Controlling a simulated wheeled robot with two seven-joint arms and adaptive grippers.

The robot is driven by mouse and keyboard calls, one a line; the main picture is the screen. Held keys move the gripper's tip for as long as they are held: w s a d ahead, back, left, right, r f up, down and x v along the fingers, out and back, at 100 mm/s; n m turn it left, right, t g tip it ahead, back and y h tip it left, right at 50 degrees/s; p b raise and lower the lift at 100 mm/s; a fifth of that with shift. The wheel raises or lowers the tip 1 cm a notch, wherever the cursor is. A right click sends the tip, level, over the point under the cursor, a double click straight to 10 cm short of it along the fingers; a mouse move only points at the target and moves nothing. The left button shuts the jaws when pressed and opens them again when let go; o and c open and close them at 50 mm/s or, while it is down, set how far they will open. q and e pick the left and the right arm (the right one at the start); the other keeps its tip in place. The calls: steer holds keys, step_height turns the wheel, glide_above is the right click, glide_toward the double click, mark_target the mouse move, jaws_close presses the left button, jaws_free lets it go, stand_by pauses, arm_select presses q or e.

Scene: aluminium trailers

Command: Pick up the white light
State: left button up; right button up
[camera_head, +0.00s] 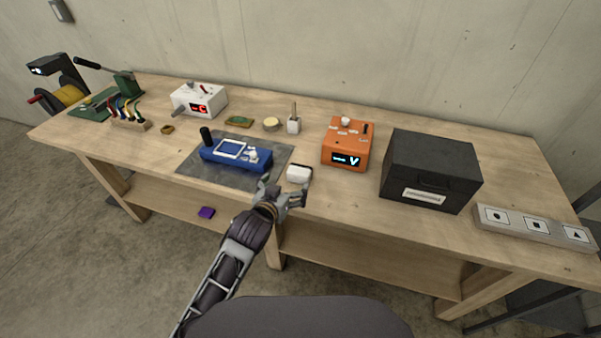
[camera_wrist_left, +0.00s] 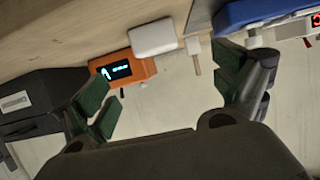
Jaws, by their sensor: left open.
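The white light (camera_head: 299,174) is a small rounded white block at the front edge of the table, between the blue device and the orange box. It also shows in the left wrist view (camera_wrist_left: 152,38), at top centre. My left gripper (camera_head: 285,188) is open at the front edge, just short of the light, and nothing is between its fingers. In the left wrist view its green-padded fingers (camera_wrist_left: 165,86) are spread wide, and the light appears beyond the gap between them. My right gripper is not in view.
A blue device (camera_head: 236,153) on a dark mat (camera_head: 193,167) is left of the light. An orange box (camera_head: 346,148) and a black case (camera_head: 430,168) are to the right. A white holder (camera_head: 293,126) stands behind. A purple item (camera_head: 206,212) lies below the tabletop.

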mark_target(299, 170)
arm_select(q)
steer(key=shift+x, duration=4.35)
steer(key=shift+d+p, duration=0.15)
steer(key=shift+p, duration=0.15)
steer(key=shift+p+x, duration=0.3)
steer(key=shift+x, duration=2.25)
steer(key=shift+d+r, duration=0.1)
steer(key=shift+d, duration=0.1)
steer(key=c, duration=1.2)
steer(key=shift+r, duration=0.15)
steer(key=shift+r, duration=4.9)
